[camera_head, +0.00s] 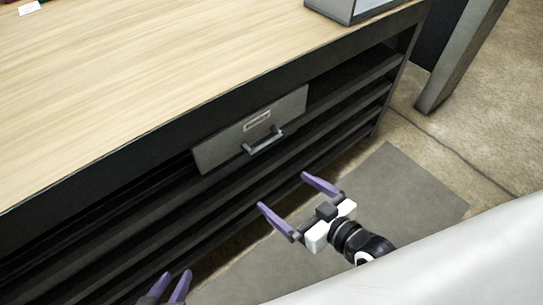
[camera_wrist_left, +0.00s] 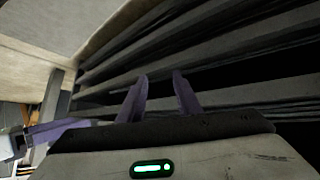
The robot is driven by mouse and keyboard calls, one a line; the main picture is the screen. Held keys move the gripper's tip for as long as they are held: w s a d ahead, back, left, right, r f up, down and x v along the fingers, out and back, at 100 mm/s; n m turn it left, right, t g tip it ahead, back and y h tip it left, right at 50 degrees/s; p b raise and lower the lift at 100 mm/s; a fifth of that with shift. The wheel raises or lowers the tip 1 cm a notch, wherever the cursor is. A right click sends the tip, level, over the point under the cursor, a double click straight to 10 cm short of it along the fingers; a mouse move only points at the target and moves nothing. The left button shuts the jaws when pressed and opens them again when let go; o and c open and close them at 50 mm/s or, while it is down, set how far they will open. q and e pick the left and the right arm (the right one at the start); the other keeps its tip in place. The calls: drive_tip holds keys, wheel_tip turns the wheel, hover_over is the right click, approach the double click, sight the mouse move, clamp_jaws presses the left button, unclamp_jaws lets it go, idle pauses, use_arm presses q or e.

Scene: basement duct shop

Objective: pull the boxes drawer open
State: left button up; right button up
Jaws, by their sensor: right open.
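The drawer (camera_head: 228,143) has a flat grey front with a small label, too small to read. Its grey bar handle (camera_head: 263,143) is on the front below the label. The drawer sits under the workbench top; it looks flush or nearly so, and I cannot tell its exact depth. My right gripper (camera_head: 281,189) is open and empty, below and right of the handle, with its purple fingers pointing toward the bench and apart from it. My left gripper (camera_head: 176,272) is at the bottom edge, fingers slightly apart and empty; its fingers also show in the left wrist view (camera_wrist_left: 160,75).
The workbench (camera_head: 110,85) has a pale wood top and dark open shelves (camera_head: 350,105) beside and below the drawer. A grey box (camera_head: 345,10) stands on its far right. A grey post (camera_head: 460,55) rises at right. The concrete floor is clear around a grey mat (camera_head: 410,190).

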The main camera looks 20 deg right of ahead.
sight(269, 145)
use_arm(q)
wheel_tip(269, 145, down, 7)
drive_tip(key=w+d+g+h+b, duration=0.1)
drive_tip(key=d+b, duration=0.1)
drive_tip(key=b, duration=0.7)
drive_tip(key=shift+d+m, duration=0.3)
drive_tip(key=shift+d, duration=0.05)
use_arm(e)
drive_tip(key=w+t, duration=0.1)
drive_tip(key=w, duration=0.4)
drive_tip(key=w+t, duration=0.1)
drive_tip(key=w, duration=0.4)
drive_tip(key=w+r+t+y, duration=0.1)
drive_tip(key=w+t, duration=0.1)
drive_tip(key=w, duration=0.4)
drive_tip(key=shift+a, duration=0.2)
